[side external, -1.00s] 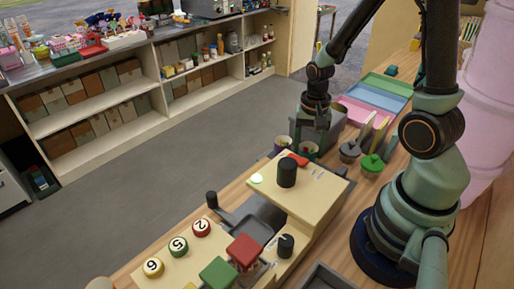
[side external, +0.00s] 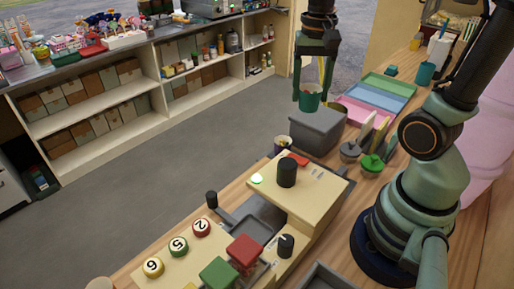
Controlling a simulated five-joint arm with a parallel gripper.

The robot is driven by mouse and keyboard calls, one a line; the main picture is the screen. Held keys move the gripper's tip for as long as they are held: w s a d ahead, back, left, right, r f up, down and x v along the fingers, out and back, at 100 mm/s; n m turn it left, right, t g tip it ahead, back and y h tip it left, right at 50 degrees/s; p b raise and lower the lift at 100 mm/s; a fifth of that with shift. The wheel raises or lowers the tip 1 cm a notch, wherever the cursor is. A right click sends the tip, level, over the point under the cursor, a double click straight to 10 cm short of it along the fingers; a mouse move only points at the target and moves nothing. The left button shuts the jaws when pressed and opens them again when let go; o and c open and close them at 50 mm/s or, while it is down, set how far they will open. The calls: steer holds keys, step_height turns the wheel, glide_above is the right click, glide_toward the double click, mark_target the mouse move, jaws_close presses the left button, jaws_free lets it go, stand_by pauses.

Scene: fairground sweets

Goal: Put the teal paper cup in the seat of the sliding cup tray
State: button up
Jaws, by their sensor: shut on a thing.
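The teal paper cup (side external: 310,101) is held upright between the two fingers of my gripper (side external: 311,88), which is shut on it. Something reddish shows inside the cup. The cup hangs in the air, in the picture just above a grey box. What looks like the sliding cup tray (side external: 258,211) is a dark grey piece at the cream machine, below and left of the cup in the picture. A black knob (side external: 211,199) stands at its left. I cannot clearly make out its seat.
The grey box (side external: 318,130) stands under the cup in the picture. Another cup (side external: 282,144) stands beside the cream machine (side external: 310,190), which bears a tall black knob (side external: 287,172). Lidded pots (side external: 372,163) and coloured trays (side external: 375,92) are to the right.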

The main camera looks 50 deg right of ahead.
steer(key=a+n, duration=0.9)
steer(key=a, duration=0.5)
steer(key=n, duration=0.7)
glide_above(251, 223)
steer(key=s+a, duration=0.2)
steer(key=f, duration=1.8)
steer(key=shift+a+f, duration=0.2)
steer(key=shift+f, duration=0.05)
steer(key=o, duration=1.3)
steer(key=shift+f, duration=0.1)
